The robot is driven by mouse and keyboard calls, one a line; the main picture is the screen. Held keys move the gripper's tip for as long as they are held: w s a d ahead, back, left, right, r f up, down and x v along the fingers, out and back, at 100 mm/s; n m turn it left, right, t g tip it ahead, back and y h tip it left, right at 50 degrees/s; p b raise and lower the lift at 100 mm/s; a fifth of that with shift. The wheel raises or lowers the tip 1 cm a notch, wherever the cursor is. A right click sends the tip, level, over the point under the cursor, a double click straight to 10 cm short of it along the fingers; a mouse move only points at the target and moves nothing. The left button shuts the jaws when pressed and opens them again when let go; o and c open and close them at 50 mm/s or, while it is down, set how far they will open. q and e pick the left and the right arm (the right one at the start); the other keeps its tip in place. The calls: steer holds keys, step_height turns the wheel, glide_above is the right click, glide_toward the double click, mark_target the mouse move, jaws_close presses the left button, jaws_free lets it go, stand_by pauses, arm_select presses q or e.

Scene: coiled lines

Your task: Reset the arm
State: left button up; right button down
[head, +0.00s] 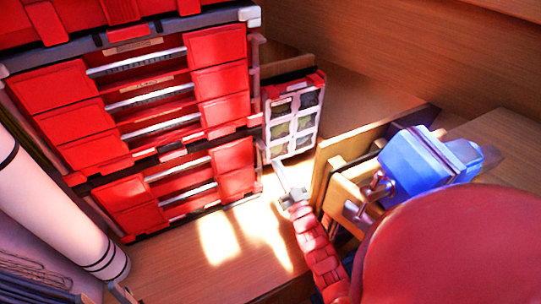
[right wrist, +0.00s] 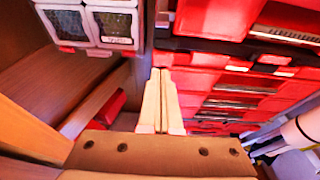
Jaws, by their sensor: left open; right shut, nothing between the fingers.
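My right gripper (head: 277,168) is on the end of a red segmented arm that rises from the bottom of the head view. In the right wrist view its two pale fingers (right wrist: 160,100) lie together, shut, with nothing between them. They point towards the red drawer unit (head: 100,120), which also shows in the right wrist view (right wrist: 205,80). In the head view the fingertips appear just below a red organizer case with pale-framed windows (head: 292,115); whether they touch it I cannot tell. My left gripper is not in view.
A blue vise-like block (head: 425,165) on a wooden stand (head: 325,155) is close on the right of my right gripper. A white cylinder (head: 50,190) leans at the left. The wooden floor (head: 185,262) in front of the drawers is clear and sunlit.

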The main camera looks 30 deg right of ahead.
steer(key=shift+s, duration=0.15)
steer(key=shift+a, duration=0.1)
stand_by(0.3)
